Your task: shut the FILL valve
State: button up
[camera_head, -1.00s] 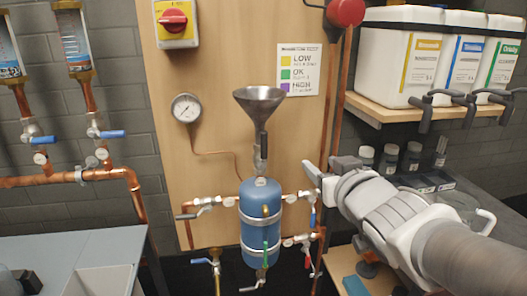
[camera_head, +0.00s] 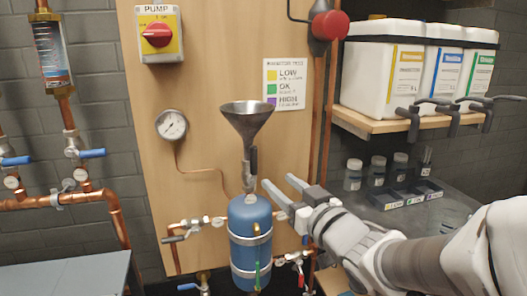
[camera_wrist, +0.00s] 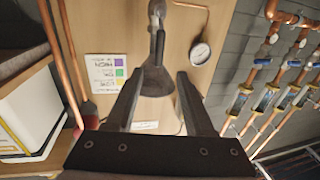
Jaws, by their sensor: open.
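A blue tank (camera_head: 250,238) hangs on the wooden board with a metal funnel (camera_head: 248,118) above it. A valve with a dark upright lever (camera_head: 253,160) sits on the neck between them. Other valves stand around the tank: one at its left (camera_head: 192,225), one with a green handle in front (camera_head: 257,272) and one with a red handle at its right (camera_head: 300,272). I cannot read a FILL label on any. My gripper (camera_head: 281,184) is open and empty, just right of the neck in the picture. In the wrist view the funnel (camera_wrist: 156,80) appears inverted between the open fingers.
A round gauge (camera_head: 172,125) and a red pump switch (camera_head: 157,33) are on the board at left. Copper pipes (camera_head: 318,110) run up its right side. A shelf (camera_head: 390,123) with white canisters and clamps juts out at right. Small jars stand below it.

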aim_at(255, 161)
jog(key=p+x, duration=0.5)
jog(key=x, duration=0.8)
jog(key=shift+w+a, duration=0.1)
jog(key=shift+w, duration=0.3)
jog(key=shift+c, duration=0.2)
grip_shut()
dwell(0.9)
